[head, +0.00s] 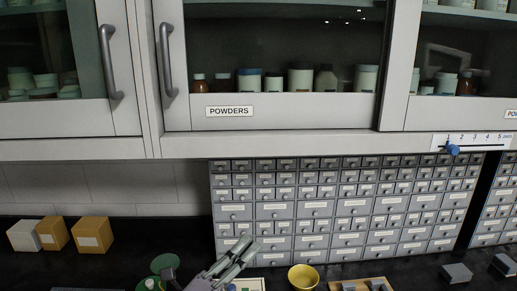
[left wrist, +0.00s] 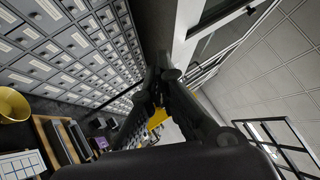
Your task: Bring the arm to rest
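My left gripper (head: 252,245) reaches up from the bottom edge of the head view, in front of the drawer cabinet. Its two grey fingers lie close together, pointing up and to the right, with nothing visible held between them. In the left wrist view the dark fingers (left wrist: 166,75) come together at their tips, and a bit of yellow shows behind their linkage. My right gripper is in neither view.
A grey drawer cabinet (head: 340,205) stands behind the black counter (head: 140,240). A yellow bowl (head: 303,278) is right of my left gripper; a green object (head: 164,263) is left. Boxes (head: 92,235) stand far left. Wall cupboards (head: 270,60) hang above.

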